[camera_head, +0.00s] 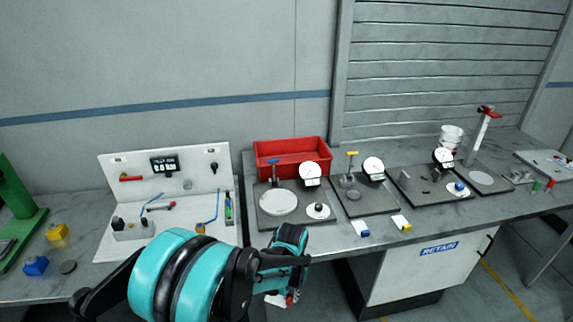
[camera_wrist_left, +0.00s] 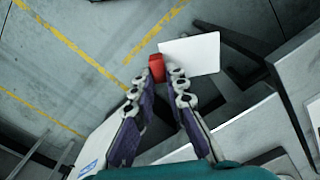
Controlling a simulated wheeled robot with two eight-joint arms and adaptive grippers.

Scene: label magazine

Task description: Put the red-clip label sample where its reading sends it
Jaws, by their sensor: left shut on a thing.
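The red-clip label sample shows in the left wrist view as a white card (camera_wrist_left: 194,52) with a red clip (camera_wrist_left: 157,68) at its edge. My left gripper (camera_wrist_left: 163,76) is shut on the red clip, and the card sticks out past the fingertips. In the head view my left gripper (camera_head: 290,293) is low in the middle, in front of the bench edge. Part of the white label (camera_head: 275,300) shows below it, and the arm hides the rest. A blue-clip label (camera_head: 363,229) and a yellow-clip label (camera_head: 403,223) lie at the bench's front edge. My right gripper is not in view.
A red bin (camera_head: 318,152) stands at the back of the bench (camera_head: 330,238). Dial gauges on dark plates (camera_head: 372,207) stand right of it. A white cabinet marked RETAIN (camera_head: 439,248) is below the bench. A white tool panel (camera_head: 135,170) stands left. Open floor lies in front.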

